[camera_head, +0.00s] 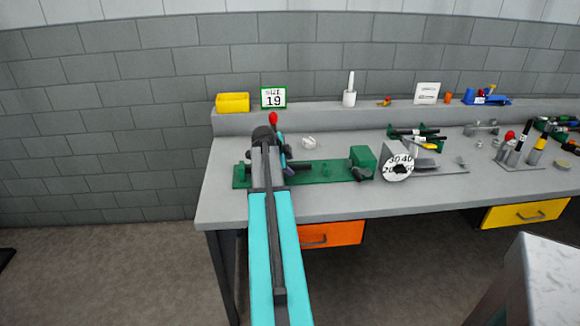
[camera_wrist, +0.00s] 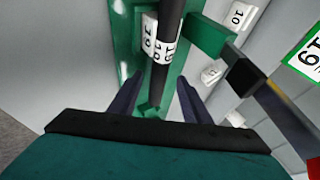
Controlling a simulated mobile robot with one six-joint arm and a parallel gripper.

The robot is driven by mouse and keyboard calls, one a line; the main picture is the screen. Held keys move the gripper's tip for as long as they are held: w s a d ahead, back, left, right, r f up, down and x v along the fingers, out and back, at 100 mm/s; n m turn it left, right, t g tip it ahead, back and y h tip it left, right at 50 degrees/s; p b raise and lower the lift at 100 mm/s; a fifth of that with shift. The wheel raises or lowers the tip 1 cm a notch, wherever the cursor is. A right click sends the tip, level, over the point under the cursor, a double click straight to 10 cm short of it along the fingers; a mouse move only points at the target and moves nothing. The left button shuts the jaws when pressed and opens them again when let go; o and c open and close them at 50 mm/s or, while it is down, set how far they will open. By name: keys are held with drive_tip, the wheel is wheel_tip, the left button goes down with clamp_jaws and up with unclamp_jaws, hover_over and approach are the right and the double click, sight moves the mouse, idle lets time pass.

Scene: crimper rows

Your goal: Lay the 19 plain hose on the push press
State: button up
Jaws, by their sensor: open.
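The green push press (camera_head: 315,173) lies along the front left of the bench, partly hidden behind my arm. In the wrist view its green bed (camera_wrist: 122,30) runs up the picture. A dark hose (camera_wrist: 174,18) with a white 19 tag (camera_wrist: 163,50) lies along the bed, its near end between my fingers. Whether it rests fully on the bed, I cannot tell. My gripper (camera_wrist: 157,84) is open, one finger on each side of the hose's near end, with a gap to each.
A size 19 card (camera_head: 273,97) and a yellow bin (camera_head: 232,102) stand on the back ledge. A numbered white dial (camera_head: 397,167) stands right of the press. A lever with a red knob (camera_head: 273,118) rises beside my arm.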

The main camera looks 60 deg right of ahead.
drive_tip(key=b+v, duration=0.1)
drive_tip(key=v, duration=1.1)
idle(0.7)
